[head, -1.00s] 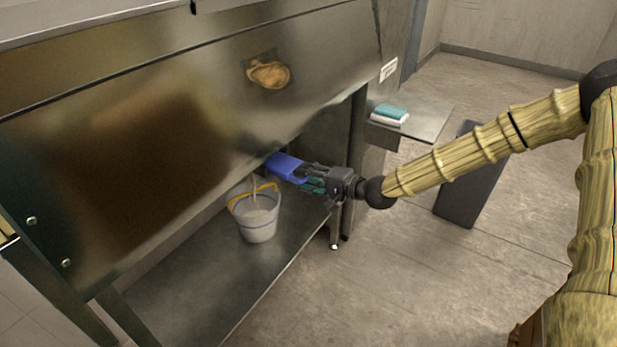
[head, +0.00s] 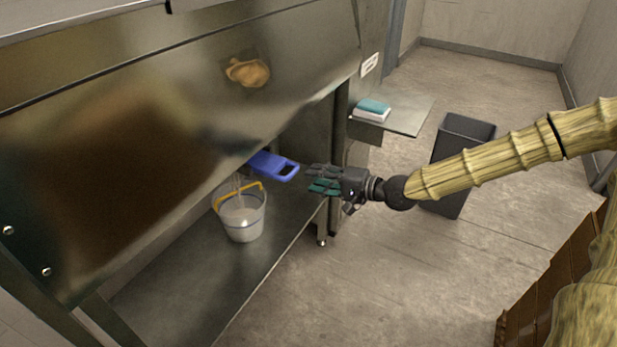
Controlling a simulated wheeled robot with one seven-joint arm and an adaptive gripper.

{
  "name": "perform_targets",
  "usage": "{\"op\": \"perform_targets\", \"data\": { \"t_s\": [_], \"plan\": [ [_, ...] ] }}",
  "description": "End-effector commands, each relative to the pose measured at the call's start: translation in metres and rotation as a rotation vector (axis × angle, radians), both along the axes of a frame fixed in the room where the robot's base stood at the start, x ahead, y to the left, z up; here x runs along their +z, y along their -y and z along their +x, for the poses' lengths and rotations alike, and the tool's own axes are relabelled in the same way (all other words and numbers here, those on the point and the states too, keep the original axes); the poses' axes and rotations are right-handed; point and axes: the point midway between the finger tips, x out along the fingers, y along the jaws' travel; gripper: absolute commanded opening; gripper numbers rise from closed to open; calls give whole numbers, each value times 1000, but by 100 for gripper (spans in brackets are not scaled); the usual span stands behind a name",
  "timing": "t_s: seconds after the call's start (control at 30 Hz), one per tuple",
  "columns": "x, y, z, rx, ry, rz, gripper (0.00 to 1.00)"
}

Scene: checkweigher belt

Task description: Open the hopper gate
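The blue gate handle (head: 273,166), with a slot near its end, sticks out from under the steel hopper (head: 190,100). Pale material falls in thin streams from beneath the hopper by the handle into a white bucket (head: 243,222) with a yellow rim or handle. The bucket stands upright on the lower steel shelf and holds pale material. My gripper (head: 312,179) is to the right of the blue handle, apart from it, with its dark and teal fingers spread and nothing between them. The gate plate itself is hidden under the hopper.
A small steel side shelf (head: 410,115) carries a teal and white stack (head: 372,110). A dark grey bin (head: 466,130) stands on the floor behind my arm. A leg of the steel frame (head: 322,228) is just below my gripper. The floor in front is clear.

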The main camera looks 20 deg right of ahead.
Motion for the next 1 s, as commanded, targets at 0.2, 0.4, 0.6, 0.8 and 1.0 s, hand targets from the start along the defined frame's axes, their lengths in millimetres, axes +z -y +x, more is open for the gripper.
{"op": "perform_targets", "data": {
  "t_s": [0.2, 0.4, 0.6, 0.8, 1.0],
  "plan": [
    [5, 14, -15, -1, 0, 1, 35],
    [6, 20, -22, 1, -1, -1, 35],
    [7, 20, -23, 1, -1, -1, 35],
    [6, 20, -23, 1, -1, -1, 35],
    [5, 19, -24, 2, -3, -3, 35]
  ]
}}
